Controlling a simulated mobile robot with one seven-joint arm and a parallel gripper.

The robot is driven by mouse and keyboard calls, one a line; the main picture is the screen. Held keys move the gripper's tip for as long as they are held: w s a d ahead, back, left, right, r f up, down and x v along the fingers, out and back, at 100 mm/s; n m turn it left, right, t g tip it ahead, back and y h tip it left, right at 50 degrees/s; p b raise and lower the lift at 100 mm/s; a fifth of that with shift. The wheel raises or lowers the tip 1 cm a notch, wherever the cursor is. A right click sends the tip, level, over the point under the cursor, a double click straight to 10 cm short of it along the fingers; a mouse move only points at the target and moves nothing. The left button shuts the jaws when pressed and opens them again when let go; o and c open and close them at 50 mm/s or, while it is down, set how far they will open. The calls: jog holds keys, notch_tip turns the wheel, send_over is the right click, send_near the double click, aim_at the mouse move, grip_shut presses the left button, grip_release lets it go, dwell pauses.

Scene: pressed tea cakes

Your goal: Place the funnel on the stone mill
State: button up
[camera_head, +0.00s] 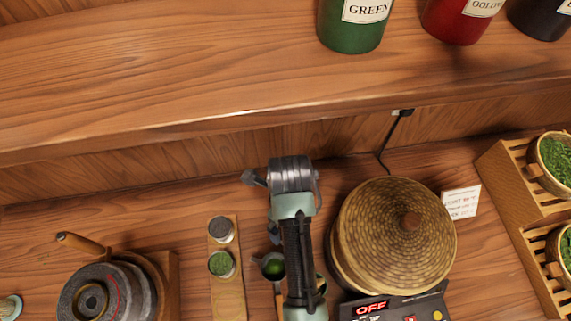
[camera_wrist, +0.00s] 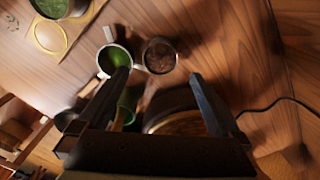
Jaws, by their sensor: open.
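The stone mill (camera_head: 133,286) is at the lower left in the head view, dark grey and round with a wooden handle (camera_head: 82,243). A brass-coloured ring (camera_head: 80,290) shows on its top; I cannot tell whether it is the funnel. In the wrist view my gripper (camera_wrist: 160,72) is open, its two dark fingers apart. A cup of green contents (camera_wrist: 115,58) and a cup of dark brown contents (camera_wrist: 160,55) are beyond the fingertips. A green object (camera_wrist: 128,103) shows partly between the fingers. I cannot identify the funnel with certainty. The arm hides part of the counter.
A woven basket with a domed lid (camera_head: 400,235) stands right of my arm, at a panel reading OFF (camera_head: 372,307). A narrow board (camera_head: 228,290) with small cups lies to the left. A shelf with canisters (camera_head: 354,25) runs above. Slatted trays (camera_head: 525,190) stand right.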

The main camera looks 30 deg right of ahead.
notch_tip(320, 180, down, 9)
jog(key=shift+f+p, duration=0.1)
jog(key=shift+p, duration=0.5)
jog(key=shift+c, duration=0.3)
